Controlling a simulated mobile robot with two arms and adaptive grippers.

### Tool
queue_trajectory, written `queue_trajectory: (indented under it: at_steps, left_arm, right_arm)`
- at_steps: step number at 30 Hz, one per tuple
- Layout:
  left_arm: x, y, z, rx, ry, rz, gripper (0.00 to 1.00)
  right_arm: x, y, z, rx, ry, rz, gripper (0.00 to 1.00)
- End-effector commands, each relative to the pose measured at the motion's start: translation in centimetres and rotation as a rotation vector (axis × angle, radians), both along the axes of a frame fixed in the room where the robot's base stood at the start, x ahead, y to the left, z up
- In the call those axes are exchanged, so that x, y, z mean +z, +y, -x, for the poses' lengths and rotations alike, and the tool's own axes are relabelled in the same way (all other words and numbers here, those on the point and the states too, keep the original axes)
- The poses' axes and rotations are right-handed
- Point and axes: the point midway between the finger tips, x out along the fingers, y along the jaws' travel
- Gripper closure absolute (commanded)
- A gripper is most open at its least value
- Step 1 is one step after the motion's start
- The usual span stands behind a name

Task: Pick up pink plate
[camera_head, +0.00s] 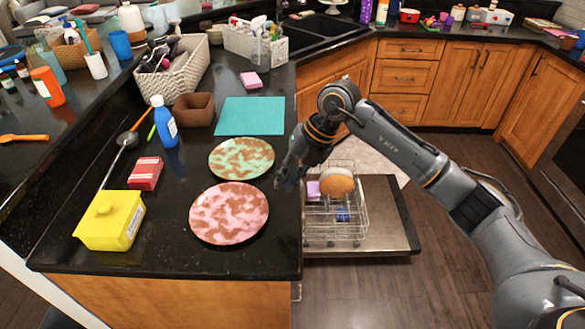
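The pink plate (229,213), stained with brown blotches, lies flat near the front right of the black counter. A green plate (241,158) with similar brown blotches lies just behind it. My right gripper (283,180) points downward at the counter's right edge, right of the green plate and up and right of the pink plate. It appears apart from the pink plate, with nothing visible in it. Its fingers are dark and small, so I cannot tell whether they are open. My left gripper is not in view.
A yellow box (110,232) and red sponge pack (145,173) are left of the plates. A blue bottle (163,124) and teal mat (250,116) are behind. Right of the counter, a wire dish rack (336,215) sits lower on a dishwasher door (383,215).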

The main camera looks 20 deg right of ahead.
Motion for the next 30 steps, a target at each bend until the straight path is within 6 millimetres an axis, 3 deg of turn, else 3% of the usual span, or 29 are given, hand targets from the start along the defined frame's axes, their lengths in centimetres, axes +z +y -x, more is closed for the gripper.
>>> queue_trajectory:
  at_steps: [15,21,30]
  left_arm:
    - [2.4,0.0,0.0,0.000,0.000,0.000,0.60]
    - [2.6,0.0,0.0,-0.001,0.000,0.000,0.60]
    - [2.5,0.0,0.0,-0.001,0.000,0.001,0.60]
  right_arm:
    - [-8.2,4.0,-1.1,0.001,0.001,-0.001,0.86]
    - [-9.5,4.6,-1.3,0.001,-0.001,-0.002,0.86]
    - [-9.7,4.6,-1.4,0.000,-0.002,-0.001,0.86]
